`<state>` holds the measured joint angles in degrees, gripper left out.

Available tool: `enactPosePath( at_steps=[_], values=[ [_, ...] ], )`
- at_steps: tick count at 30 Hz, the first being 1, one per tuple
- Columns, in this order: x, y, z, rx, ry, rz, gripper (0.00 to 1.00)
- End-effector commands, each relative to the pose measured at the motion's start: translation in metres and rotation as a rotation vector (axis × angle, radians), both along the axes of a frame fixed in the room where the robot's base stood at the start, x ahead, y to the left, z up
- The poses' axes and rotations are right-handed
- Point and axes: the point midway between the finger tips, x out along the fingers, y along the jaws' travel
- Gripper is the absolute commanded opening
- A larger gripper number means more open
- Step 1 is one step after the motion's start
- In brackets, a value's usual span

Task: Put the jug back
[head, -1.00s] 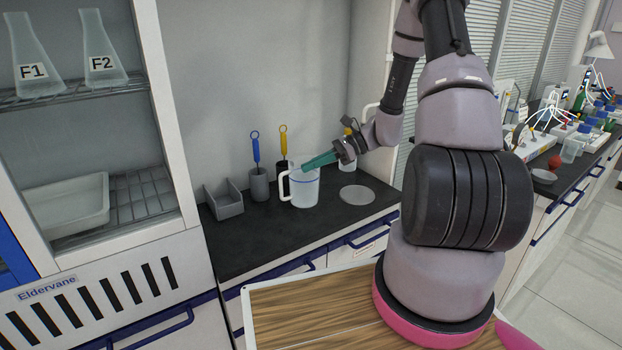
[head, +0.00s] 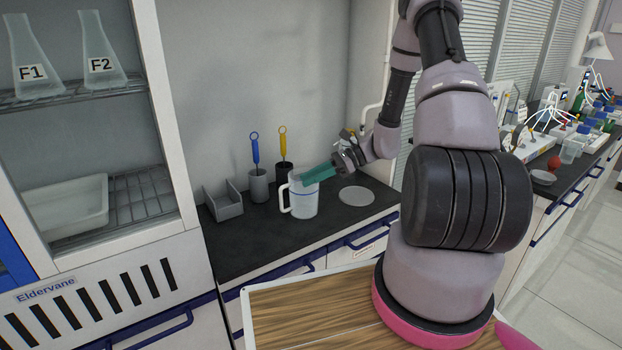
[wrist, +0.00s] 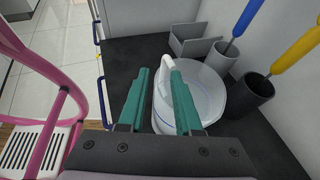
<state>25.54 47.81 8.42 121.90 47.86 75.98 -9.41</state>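The jug (head: 303,199) is a translucent white vessel with a blue line near its rim. It stands upright on the dark counter (head: 240,247), its handle on the left in the head view. The jug also shows in the wrist view (wrist: 212,98), below and right of the fingers. My gripper (head: 305,178) reaches in from the right, its teal fingers at the jug's rim. In the wrist view my gripper (wrist: 160,72) is open, with the white handle (wrist: 163,78) showing between its fingers. Whether a finger touches the jug I cannot tell.
A flat grey disc (head: 354,195) lies bare on the counter right of the jug. Behind the jug stand a grey holder (head: 259,187) with a blue-handled tool and a dark holder (head: 284,171) with a yellow-handled one. A grey open bin (head: 223,203) sits at left.

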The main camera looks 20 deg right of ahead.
Motion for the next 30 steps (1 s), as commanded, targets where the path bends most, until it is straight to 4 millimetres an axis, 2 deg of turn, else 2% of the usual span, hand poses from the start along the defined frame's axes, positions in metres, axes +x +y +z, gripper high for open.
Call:
enactPosePath(
  at_steps=[5,15,19,25,30],
  values=[
    [-0.001,-0.019,0.008,-0.002,-0.001,-0.004,0.33],
    [-0.007,-0.085,0.036,-0.002,-0.003,-0.004,0.33],
    [-0.008,-0.101,0.043,-0.001,-0.002,-0.001,0.33],
    [-0.011,-0.107,0.055,-0.026,-0.018,0.022,0.33],
    [-0.022,-0.091,0.094,-0.16,-0.107,0.133,0.33]
  ],
)
